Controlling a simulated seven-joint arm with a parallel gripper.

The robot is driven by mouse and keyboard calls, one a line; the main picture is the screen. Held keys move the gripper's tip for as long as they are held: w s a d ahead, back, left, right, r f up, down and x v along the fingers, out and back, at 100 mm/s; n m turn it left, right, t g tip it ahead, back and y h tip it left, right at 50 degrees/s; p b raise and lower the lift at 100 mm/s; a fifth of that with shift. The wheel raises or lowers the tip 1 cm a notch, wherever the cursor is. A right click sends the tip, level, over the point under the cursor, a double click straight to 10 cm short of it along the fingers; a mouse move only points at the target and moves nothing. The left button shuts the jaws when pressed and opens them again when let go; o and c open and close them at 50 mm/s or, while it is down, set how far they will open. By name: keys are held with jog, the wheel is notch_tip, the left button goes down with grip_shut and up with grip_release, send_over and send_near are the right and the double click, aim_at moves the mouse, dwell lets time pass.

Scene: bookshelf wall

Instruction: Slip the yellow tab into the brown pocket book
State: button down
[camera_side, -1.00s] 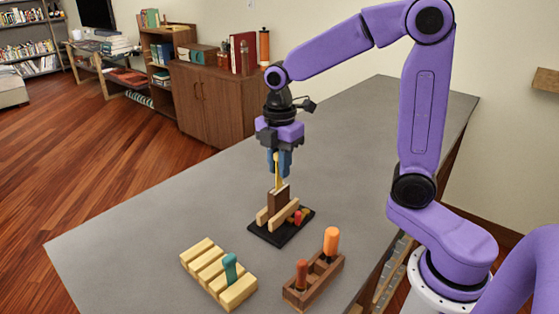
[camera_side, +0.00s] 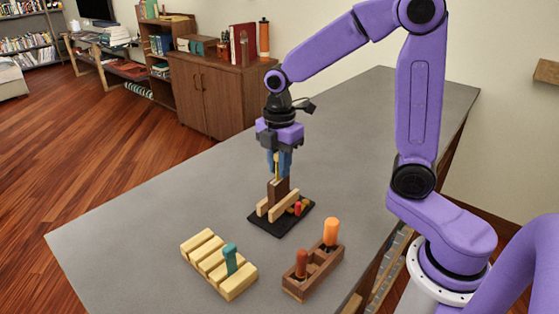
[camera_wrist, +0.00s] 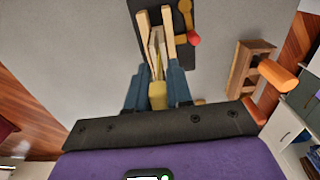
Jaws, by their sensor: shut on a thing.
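My gripper (camera_side: 279,166) points down over the brown pocket book (camera_side: 279,190), its blue fingers shut on the yellow tab (camera_side: 277,169). The book stands upright between two pale wooden rails on a black base (camera_side: 280,230). The tab's lower end meets the top of the book; how far it is inside is hidden. In the wrist view, the tab (camera_wrist: 157,92) sits between my fingers (camera_wrist: 157,88), and its thin end reaches the book's pale open top (camera_wrist: 156,48).
A red-ended piece (camera_side: 298,208) lies on the base beside the right rail. In front stand a pale slotted block (camera_side: 204,254) with a teal peg (camera_side: 230,259) and a brown wooden holder (camera_side: 325,267) with orange pegs (camera_side: 331,232). The grey table is clear behind.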

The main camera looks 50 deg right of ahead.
jog(key=shift+f, duration=0.55)
jog(key=c, duration=0.5)
grip_release()
jog(key=shift+c, duration=0.2)
jog(key=shift+r, duration=3.5)
jog(key=shift+s, duration=0.1)
jog(key=s+f+m, duration=0.2)
jog(key=s+m, duration=0.1)
jog(key=s, duration=0.8)
jog(key=s+a+f+m, duration=0.1)
jog(key=s+f+m, duration=0.1)
jog(key=s, duration=1)
jog(key=shift+f+m, duration=0.4)
jog(key=shift+f, duration=0.3)
